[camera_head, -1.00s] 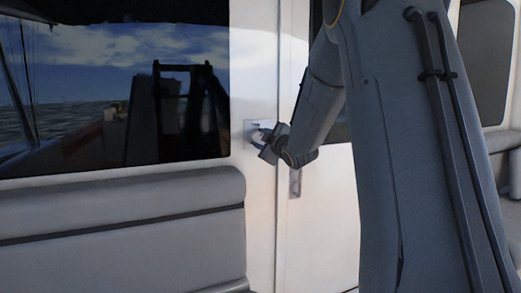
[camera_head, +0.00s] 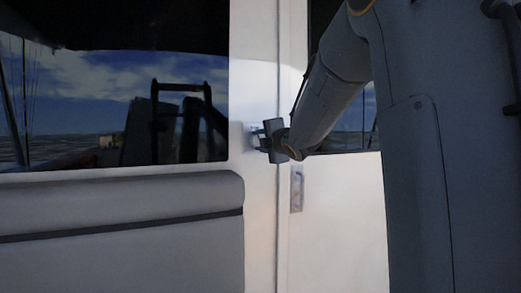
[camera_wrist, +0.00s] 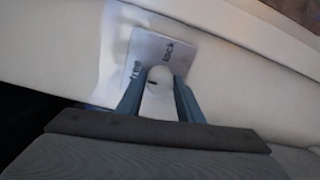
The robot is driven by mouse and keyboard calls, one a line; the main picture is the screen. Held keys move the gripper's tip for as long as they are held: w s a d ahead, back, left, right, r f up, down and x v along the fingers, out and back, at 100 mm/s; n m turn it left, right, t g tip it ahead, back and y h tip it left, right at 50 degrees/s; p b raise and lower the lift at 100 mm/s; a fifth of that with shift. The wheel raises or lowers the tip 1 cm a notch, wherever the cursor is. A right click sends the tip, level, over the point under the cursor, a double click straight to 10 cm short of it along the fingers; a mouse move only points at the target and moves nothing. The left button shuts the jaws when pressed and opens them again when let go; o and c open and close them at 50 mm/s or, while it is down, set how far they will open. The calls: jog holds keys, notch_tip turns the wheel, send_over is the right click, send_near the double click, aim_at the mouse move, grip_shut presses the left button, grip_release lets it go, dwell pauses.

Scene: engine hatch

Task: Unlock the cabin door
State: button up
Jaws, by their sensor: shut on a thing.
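The cabin door (camera_head: 338,222) is white and stands shut right of the white frame post, with a small recessed handle (camera_head: 297,190) near its left edge. The lock plate (camera_head: 249,128) is on the post left of the door. In the wrist view the plate (camera_wrist: 172,48) shows the words "free" and "lock". A pale lock knob (camera_wrist: 158,95) stands out from it between the two blue-grey fingers. My gripper (camera_wrist: 158,100) is shut on the knob; it also shows at the plate in the head view (camera_head: 262,139). The knob's base is partly hidden.
A large dark window (camera_head: 110,90) with reflections is left of the post. A padded grey-white seat back (camera_head: 120,220) stands below it. My arm covers much of the right side, hiding part of the door.

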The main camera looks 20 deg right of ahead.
jog(key=shift+n, duration=0.3)
jog(key=o, duration=1.1)
jog(key=shift+c, duration=0.2)
jog(key=shift+s, duration=0.15)
jog(key=s, duration=0.7)
jog(key=shift+s+r+b, duration=0.15)
jog(key=shift+s+b, duration=0.15)
